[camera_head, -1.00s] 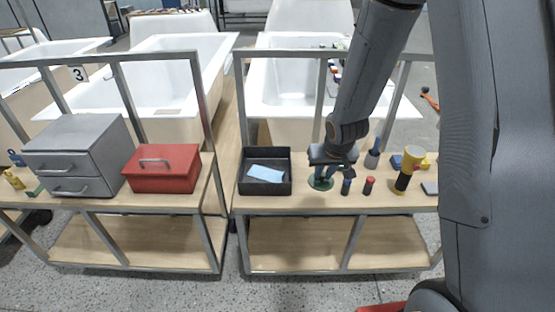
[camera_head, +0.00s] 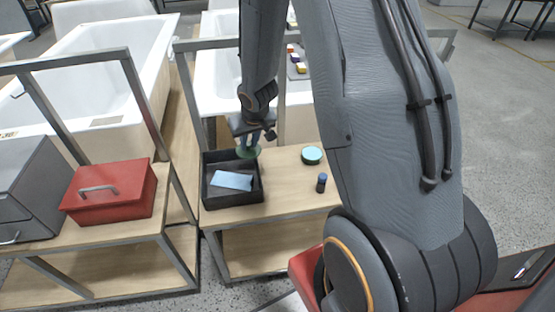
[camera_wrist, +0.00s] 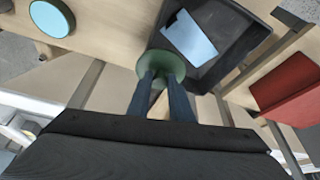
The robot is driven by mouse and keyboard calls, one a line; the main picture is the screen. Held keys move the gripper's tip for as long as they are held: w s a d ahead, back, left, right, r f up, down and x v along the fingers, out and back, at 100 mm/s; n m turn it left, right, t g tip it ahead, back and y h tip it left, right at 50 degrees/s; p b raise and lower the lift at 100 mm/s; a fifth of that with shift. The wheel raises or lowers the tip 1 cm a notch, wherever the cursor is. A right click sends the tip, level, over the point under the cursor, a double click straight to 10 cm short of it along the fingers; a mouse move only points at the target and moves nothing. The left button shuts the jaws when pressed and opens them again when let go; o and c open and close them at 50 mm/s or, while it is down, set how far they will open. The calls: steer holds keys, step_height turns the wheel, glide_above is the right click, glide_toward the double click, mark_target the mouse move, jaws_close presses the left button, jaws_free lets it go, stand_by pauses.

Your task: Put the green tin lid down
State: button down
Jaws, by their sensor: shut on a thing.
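The green tin lid (camera_head: 247,152) is a dark green disc. My gripper (camera_head: 249,143) is shut on it and holds it by the far right corner of the black tray (camera_head: 234,201). In the wrist view the lid (camera_wrist: 150,72) shows at the fingertips of my gripper (camera_wrist: 163,82), overlapping the tray's edge. How high it is above the tray or shelf is hard to tell. A round green tin with a pale blue top (camera_head: 312,155) stands on the shelf to the right; it also shows in the wrist view (camera_wrist: 52,17).
A pale blue flat piece (camera_head: 232,180) lies in the tray. A small dark, blue-topped item (camera_head: 321,183) stands on the shelf front. A red toolbox (camera_head: 110,192) and grey drawers (camera_head: 25,190) are left, across a gap. Bare wood (camera_head: 283,180) lies right of the tray.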

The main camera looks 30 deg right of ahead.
steer(key=w+d+f+m, duration=0.1)
steer(key=d+f, duration=0.2)
steer(key=d, duration=1)
step_height(320, 180, down, 10)
steer(key=b, duration=0.8)
steer(key=shift+w+r, duration=0.1)
steer(key=shift+r, duration=0.1)
steer(key=shift+f, duration=0.15)
steer(key=c, duration=1.6)
jaws_free()
